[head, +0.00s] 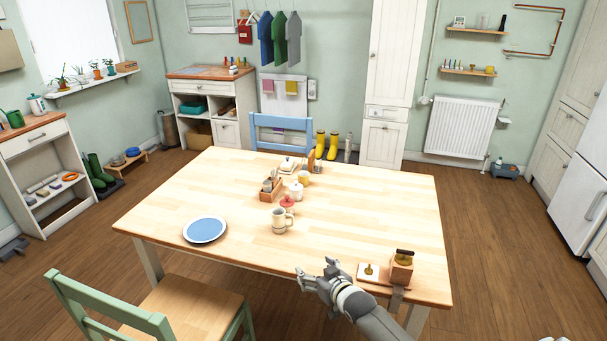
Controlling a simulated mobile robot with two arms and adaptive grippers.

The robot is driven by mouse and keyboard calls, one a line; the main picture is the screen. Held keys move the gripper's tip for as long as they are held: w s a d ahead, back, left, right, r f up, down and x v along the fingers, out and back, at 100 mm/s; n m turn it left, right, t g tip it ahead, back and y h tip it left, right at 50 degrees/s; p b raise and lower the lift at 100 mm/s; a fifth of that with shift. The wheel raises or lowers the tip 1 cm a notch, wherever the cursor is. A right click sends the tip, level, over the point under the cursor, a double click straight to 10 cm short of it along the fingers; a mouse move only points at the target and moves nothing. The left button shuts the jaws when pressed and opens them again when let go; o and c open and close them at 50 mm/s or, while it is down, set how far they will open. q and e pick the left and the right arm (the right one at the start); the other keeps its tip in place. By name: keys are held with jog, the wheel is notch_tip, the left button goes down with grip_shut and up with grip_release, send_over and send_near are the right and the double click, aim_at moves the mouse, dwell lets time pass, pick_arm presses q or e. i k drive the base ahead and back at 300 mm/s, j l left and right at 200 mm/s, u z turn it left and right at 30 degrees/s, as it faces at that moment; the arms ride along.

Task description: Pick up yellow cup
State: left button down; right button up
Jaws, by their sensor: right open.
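A small yellow cup (304,178) stands towards the far side of the wooden table (370,215), behind a white lidded pot (296,191) that is close to it. My right gripper (315,272) reaches in from the bottom right at the table's near edge. It is open and empty, well apart from the cup. A beige mug (282,221) stands between the gripper and the cup. My left gripper is not in view.
A wooden caddy (270,190) and a red item (287,202) sit close to the cup. A blue plate (205,229) lies at left, and a wooden grinder (401,268) stands at the near right corner. A green chair (100,308) stands in front.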

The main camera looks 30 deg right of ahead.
aim_at(303, 178)
jog(key=i+l, duration=1.45)
